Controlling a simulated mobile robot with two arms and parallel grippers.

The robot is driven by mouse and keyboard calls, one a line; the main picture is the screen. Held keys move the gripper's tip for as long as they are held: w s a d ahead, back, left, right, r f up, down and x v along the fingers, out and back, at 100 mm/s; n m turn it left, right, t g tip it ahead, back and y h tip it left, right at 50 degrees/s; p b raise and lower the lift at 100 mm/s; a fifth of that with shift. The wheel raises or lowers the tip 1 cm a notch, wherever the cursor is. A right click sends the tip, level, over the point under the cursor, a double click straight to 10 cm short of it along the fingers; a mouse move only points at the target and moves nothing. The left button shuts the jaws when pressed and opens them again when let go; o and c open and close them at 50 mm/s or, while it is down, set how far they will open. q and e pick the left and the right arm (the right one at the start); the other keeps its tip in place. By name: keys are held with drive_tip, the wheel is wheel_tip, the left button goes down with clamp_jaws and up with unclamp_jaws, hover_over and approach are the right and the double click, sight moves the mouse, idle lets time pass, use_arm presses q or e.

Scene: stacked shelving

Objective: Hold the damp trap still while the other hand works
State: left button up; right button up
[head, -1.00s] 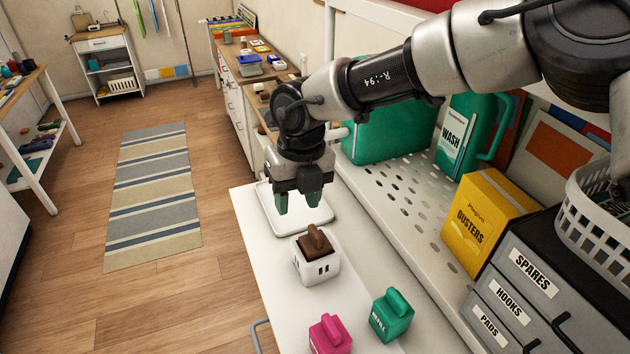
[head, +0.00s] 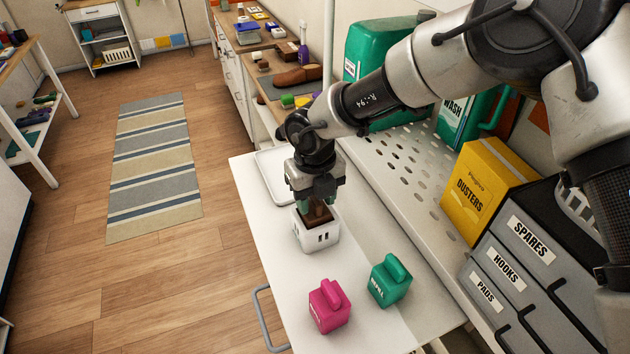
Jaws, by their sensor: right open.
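The damp trap seems to be the white box (head: 318,236) with small dark slots in its front and a brown top part (head: 318,212). It stands upright on the white worktop. My right gripper (head: 317,206) is directly over it, pointing down, with its green fingertips beside the brown top part. The jaws are open; I cannot tell whether they touch it. A magenta block with a raised handle (head: 328,308) and a green one (head: 390,280) stand in front of it on the worktop. My left gripper is not in view.
A white tray (head: 262,168) lies behind the box on the worktop. A perforated shelf (head: 400,165) to the right bears a yellow dusters box (head: 485,200) and grey drawers (head: 520,250). The worktop's left side (head: 262,235) is clear.

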drive_tip(key=shift+f, duration=0.3)
